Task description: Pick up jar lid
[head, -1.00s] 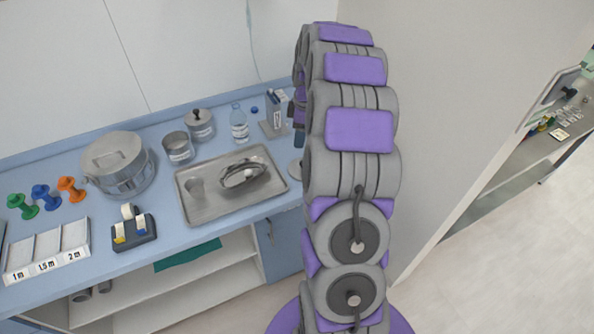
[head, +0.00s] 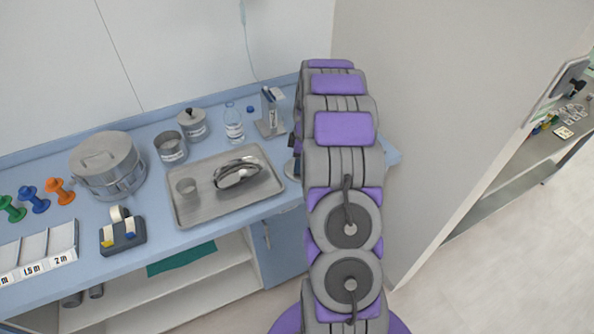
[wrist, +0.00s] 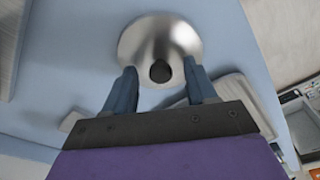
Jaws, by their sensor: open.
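The jar lid (wrist: 160,35) is a shiny silver disc with a dark round knob (wrist: 160,71), lying on the blue counter in the wrist view. In the head view only the left edge of the lid (head: 290,169) shows beside my arm, right of the metal tray. My gripper (wrist: 160,76) is open, with its two blue-grey fingers on either side of the knob. Nothing is visibly clamped, and I cannot tell whether the fingers touch the lid. In the head view my arm hides most of the gripper.
A metal tray (head: 213,213) holds a small cup and a shiny instrument. Behind it stand an open jar (head: 171,148), a lidded jar (head: 193,125), a water bottle (head: 233,123) and a grey holder (head: 270,124). A wall rises right of my arm.

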